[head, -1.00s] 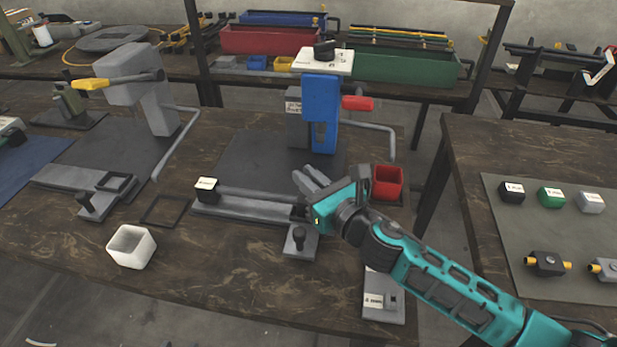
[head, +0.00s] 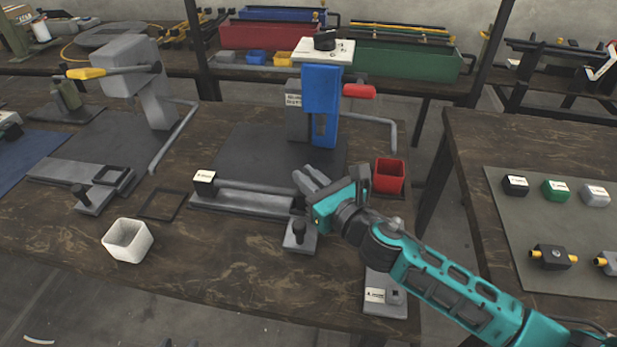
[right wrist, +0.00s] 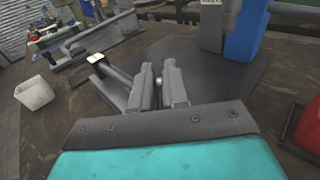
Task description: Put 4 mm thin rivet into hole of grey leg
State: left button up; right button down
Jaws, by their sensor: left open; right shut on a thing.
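My right gripper (head: 312,182) comes in from the right, over the right end of the long grey leg (head: 240,189). It is shut on a tiny pale piece, the thin rivet (right wrist: 158,82), which shows between the fingertips in the right wrist view. The rivet's size cannot be read. The grey leg lies in a fixture in front of the blue press (head: 320,90), with a white-topped black block (head: 204,184) at its left end. The hole of the leg cannot be made out; the gripper covers that end. My left gripper is not in view.
A black knob clamp (head: 299,236) stands just below the gripper. A red bin (head: 390,175) is close on its right, a white bin (head: 128,241) at the front left. A labelled grey block (head: 385,296) lies partly under my arm. A grey press (head: 130,75) stands left.

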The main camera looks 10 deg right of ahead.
jog(key=shift+f+b, duration=0.6)
jog(key=shift+f, duration=0.2)
jog(key=c, duration=1.1)
grip_release()
jog(key=shift+f, duration=0.1)
jog(key=shift+s, duration=0.1)
jog(key=shift+f, duration=0.15)
jog(key=b+v, duration=0.1)
jog(key=v, duration=1)
jog(key=shift+s+d, duration=0.1)
jog(key=shift+s+d+r, duration=0.15)
jog(key=shift+s+r, duration=0.05)
jog(key=shift+s, duration=0.15)
jog(key=shift+s+d+r, duration=0.15)
jog(key=shift+s+d, duration=0.05)
jog(key=shift+s, duration=0.15)
